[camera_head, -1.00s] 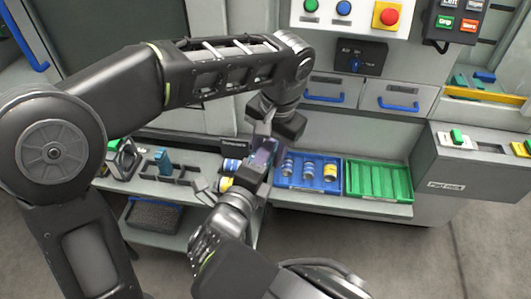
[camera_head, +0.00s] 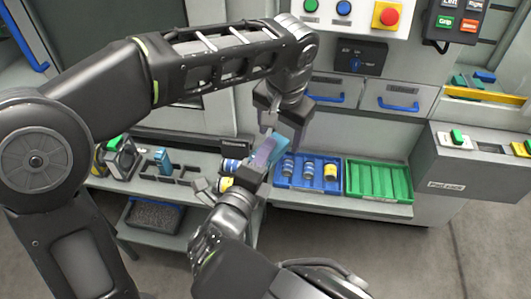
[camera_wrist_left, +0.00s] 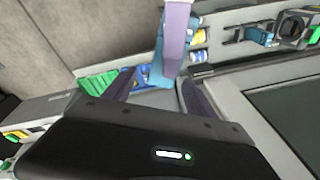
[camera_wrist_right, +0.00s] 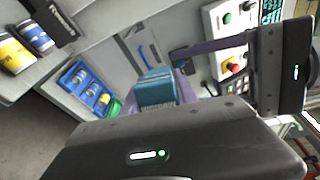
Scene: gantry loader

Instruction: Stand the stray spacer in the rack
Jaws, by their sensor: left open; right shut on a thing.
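The teal, block-like spacer (camera_wrist_right: 155,92) is between the fingers of my right gripper (camera_wrist_right: 165,98), which is shut on it. In the left wrist view the spacer (camera_wrist_left: 172,62) is in front of my left gripper (camera_wrist_left: 158,92), partly hidden by a pale purple finger of the right gripper. My left gripper (camera_head: 284,126) is open, just above the right gripper (camera_head: 245,172) in the head view. I cannot tell if it touches the spacer. The rack (camera_head: 178,172), with dark dividers, is on the bench at left; another teal spacer (camera_head: 163,160) stands in it.
A blue tray (camera_head: 310,186) with several cylinders and an empty-looking green tray (camera_head: 378,180) are right of the grippers. Blue and yellow cans (camera_head: 229,165) stand behind the right gripper. A control panel (camera_head: 345,22) is above. A dark fixture (camera_head: 118,158) stands left of the rack.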

